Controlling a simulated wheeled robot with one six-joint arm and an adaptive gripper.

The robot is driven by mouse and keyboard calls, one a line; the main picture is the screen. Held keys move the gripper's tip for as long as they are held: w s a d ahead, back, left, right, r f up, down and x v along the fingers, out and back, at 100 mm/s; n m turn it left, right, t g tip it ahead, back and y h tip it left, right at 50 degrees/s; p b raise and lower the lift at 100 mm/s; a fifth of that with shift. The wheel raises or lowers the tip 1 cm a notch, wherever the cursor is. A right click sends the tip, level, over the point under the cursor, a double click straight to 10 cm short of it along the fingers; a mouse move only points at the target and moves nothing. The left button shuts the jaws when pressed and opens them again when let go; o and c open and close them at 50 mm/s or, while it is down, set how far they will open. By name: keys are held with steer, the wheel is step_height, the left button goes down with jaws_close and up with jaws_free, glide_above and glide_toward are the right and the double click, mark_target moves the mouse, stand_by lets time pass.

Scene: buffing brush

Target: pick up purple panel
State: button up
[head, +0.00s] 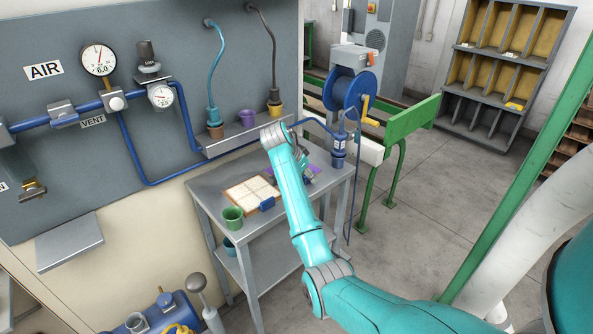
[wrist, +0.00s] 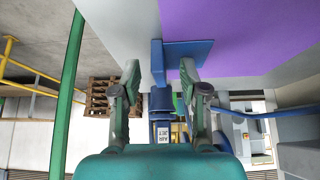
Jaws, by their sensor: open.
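The purple panel (head: 315,169) lies on the grey work table (head: 262,222), mostly hidden behind my arm in the head view. In the wrist view the purple panel (wrist: 245,35) fills the upper right as a flat surface. My gripper (wrist: 160,75) is open, with its two fingers apart. A blue piece (wrist: 188,54) at the panel's edge shows between and just beyond the fingertips; I cannot tell whether it touches them. In the head view my gripper (head: 309,178) is over the table's right part, partly hidden by my arm.
A cream gridded board (head: 250,193), a green cup (head: 233,217) and a small blue block (head: 267,204) are on the table's left. A wall shelf (head: 232,137) holds several cups.

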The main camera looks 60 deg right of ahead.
jaws_close()
steer(key=shift+r, duration=0.2)
